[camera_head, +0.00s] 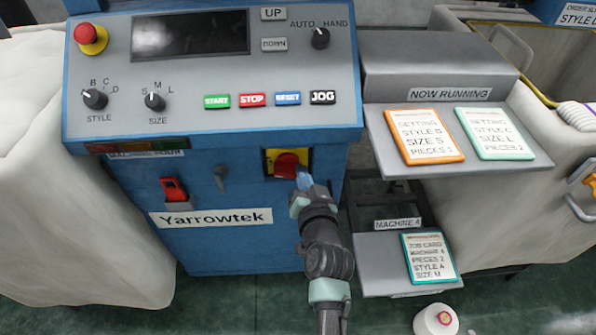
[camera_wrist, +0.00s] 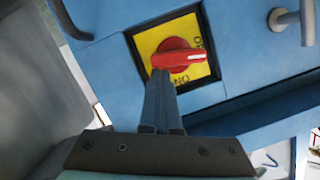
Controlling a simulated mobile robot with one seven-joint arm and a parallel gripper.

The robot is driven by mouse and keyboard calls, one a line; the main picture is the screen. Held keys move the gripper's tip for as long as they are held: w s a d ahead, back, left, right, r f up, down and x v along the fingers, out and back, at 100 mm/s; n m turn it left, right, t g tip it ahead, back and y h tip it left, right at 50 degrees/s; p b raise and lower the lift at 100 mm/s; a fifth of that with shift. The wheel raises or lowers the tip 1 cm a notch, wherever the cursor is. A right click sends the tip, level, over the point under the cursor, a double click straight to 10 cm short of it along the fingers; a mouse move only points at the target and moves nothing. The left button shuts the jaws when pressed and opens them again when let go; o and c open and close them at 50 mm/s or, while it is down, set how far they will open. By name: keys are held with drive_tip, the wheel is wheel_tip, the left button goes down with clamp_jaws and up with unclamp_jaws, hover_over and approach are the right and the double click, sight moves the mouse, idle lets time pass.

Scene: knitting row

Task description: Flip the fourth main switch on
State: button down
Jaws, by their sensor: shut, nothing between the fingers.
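One main switch shows on the blue machine front: a red rotary knob (camera_head: 287,162) on a yellow plate (camera_head: 305,155). The letters ON show upside down at the plate's lower edge. My gripper (camera_head: 302,176) is shut and empty. In the wrist view its fingertips (camera_wrist: 160,75) overlap the knob's lower left end; contact cannot be told.
Left of the switch are a grey handle (camera_head: 220,178) and a red device (camera_head: 173,188). Above is the control panel (camera_head: 270,70) with buttons and dials. To the right are a card shelf (camera_head: 460,160) and a lower shelf (camera_head: 385,275). A white cone (camera_head: 436,320) stands on the floor.

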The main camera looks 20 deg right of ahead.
drive_tip(key=shift+d+f+m+y+b, duration=0.15)
drive_tip(key=shift+f+m+y+b, duration=0.3)
drive_tip(key=shift+m+b, duration=1)
drive_tip(key=shift+f+m+t+y+b, duration=0.25)
drive_tip(key=shift+f+m+t+b, duration=0.45)
drive_tip(key=shift+m+b, duration=0.95)
drive_tip(key=shift+f+m+b, duration=0.2)
drive_tip(key=shift+m+b, duration=0.2)
drive_tip(key=shift+b, duration=0.7)
drive_tip(key=m+b, duration=0.1)
drive_tip(key=f+m+t+b, duration=0.1)
drive_tip(key=m+b, duration=0.1)
drive_tip(key=shift+a+f+y, duration=0.15)
drive_tip(key=shift+a+y, duration=0.05)
drive_tip(key=shift+y, duration=0.1)
